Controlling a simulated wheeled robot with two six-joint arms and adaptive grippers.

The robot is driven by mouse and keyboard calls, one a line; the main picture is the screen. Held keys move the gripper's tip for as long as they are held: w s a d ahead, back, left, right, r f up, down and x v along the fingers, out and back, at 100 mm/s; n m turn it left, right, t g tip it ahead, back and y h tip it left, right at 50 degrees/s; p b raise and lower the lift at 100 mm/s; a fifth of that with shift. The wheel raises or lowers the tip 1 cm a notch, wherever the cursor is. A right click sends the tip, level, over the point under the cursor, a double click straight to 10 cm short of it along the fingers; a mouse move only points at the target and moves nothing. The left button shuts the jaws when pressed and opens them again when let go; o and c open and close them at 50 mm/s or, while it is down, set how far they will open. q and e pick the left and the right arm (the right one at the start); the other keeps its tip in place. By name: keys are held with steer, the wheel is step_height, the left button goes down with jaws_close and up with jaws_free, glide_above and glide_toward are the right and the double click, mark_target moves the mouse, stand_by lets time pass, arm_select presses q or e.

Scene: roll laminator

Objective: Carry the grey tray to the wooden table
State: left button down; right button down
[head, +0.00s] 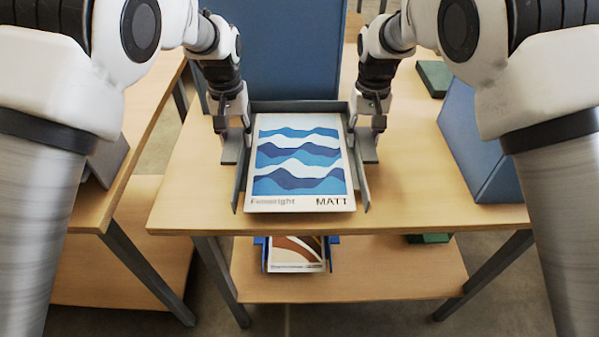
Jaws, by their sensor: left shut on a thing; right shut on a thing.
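The grey tray (241,180) is at the middle of the wooden table (410,200), near its front edge. A white sheet or box with blue waves and the word MATT (298,165) lies in it. My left gripper (238,145) is shut on the tray's left wall. My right gripper (361,145) is shut on the tray's right wall. I cannot tell whether the tray touches the table top or is slightly above it.
A blue panel (280,50) stands behind the tray. A blue slanted box (480,145) and a green item (434,77) are on the right. A lower shelf (390,275) holds a brown-patterned sheet (296,255). Another wooden table (100,200) is at left, across a gap.

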arm_select(q)
steer(key=c, duration=0.7)
jaws_free()
steer(key=shift+a+f, duration=0.1)
arm_select(e)
steer(key=c, duration=0.7)
jaws_free()
arm_select(q)
steer(key=shift+o, duration=0.2)
steer(key=shift+s+p, duration=0.1)
steer(key=shift+p, duration=0.2)
arm_select(e)
steer(key=shift+o, duration=0.2)
steer(key=shift+s, duration=0.1)
arm_select(q)
steer(key=shift+r, duration=0.4)
step_height(320, 180, up, 11)
steer(key=shift+r, duration=0.15)
arm_select(e)
step_height(320, 180, up, 12)
